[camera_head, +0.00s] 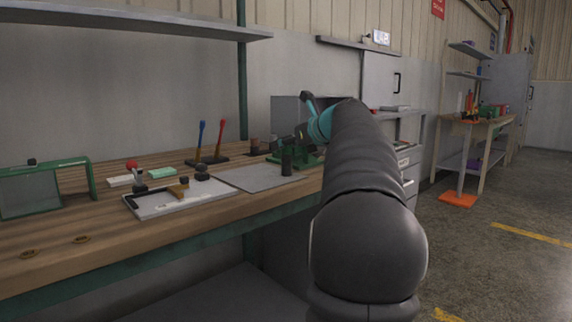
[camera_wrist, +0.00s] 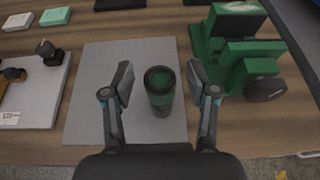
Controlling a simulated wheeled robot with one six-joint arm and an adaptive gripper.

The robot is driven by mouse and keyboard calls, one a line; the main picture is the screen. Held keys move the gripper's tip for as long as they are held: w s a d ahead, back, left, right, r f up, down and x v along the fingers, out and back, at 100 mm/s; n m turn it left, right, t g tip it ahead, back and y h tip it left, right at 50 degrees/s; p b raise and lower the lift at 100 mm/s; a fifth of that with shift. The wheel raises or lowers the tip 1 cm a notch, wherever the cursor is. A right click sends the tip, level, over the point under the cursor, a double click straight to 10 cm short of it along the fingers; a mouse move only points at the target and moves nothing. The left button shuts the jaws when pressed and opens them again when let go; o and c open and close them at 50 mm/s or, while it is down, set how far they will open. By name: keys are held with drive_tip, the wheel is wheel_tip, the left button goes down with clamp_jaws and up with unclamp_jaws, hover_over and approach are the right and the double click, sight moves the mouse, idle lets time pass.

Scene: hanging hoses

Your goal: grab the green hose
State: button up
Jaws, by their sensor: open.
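I see no hanging green hose in either view. In the wrist view a dark upright cylinder with a green band (camera_wrist: 160,88) stands on a grey mat (camera_wrist: 95,110). My gripper (camera_wrist: 161,76) is open, with one finger left and one right of the cylinder. A gap shows on each side, and I cannot tell the height between fingers and cylinder.
A green vise-like machine (camera_wrist: 232,50) is close right of my gripper. A white tray (camera_head: 150,211) with small tools lies to the left. Red and blue-handled tools (camera_head: 221,135) stand behind. A green frame (camera_head: 88,180) is at far left.

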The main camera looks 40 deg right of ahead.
drive_tip(key=shift+w, duration=0.1)
clamp_jaws()
drive_tip(key=shift+r, duration=0.15)
